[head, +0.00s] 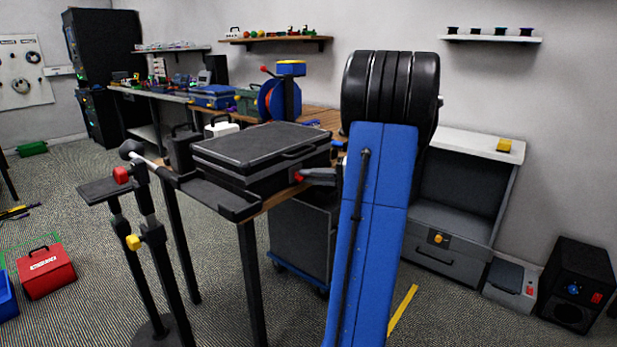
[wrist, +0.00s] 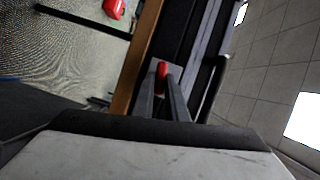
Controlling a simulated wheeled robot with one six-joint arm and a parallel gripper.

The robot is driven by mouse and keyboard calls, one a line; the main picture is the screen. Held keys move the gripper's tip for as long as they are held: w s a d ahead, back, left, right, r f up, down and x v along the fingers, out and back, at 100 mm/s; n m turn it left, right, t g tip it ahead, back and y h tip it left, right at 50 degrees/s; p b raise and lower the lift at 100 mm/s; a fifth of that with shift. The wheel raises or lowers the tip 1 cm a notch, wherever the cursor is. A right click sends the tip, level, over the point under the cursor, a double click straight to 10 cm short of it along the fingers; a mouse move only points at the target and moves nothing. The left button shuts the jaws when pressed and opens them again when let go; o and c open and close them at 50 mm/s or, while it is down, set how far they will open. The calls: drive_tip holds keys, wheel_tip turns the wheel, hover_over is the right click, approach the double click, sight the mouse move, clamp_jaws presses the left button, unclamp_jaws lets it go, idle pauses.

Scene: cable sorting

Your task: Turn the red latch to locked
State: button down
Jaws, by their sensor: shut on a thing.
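The red latch (head: 298,176) is on the right-hand end of the dark grey case (head: 255,141), low on its side. The case is closed and lies flat at the table's near end. My gripper (head: 307,175) reaches the latch from the right and is shut on it. In the wrist view the red latch (wrist: 162,70) shows between the tips of my two fingers (wrist: 163,84), in front of a grey plate. The fingers hide part of the latch, and I cannot tell its exact angle or any lock marking.
The wooden table edge (head: 275,199) runs just below the case. A black stand with a red knob (head: 121,175) is at the left. A dark cart (head: 301,235) is under the table. A cable reel (head: 272,100) and green box stand behind the case.

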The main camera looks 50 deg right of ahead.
drive_tip(key=shift+f+m+t, duration=0.15)
drive_tip(key=shift+m+t, duration=0.15)
drive_tip(key=shift+m, duration=0.7)
drive_tip(key=c, duration=1.8)
unclamp_jaws()
drive_tip(key=shift+d, duration=0.1)
drive_tip(key=shift+o, duration=0.2)
drive_tip(key=shift+s, duration=0.1)
drive_tip(key=v, duration=1.7)
drive_tip(key=shift+d+f, duration=0.2)
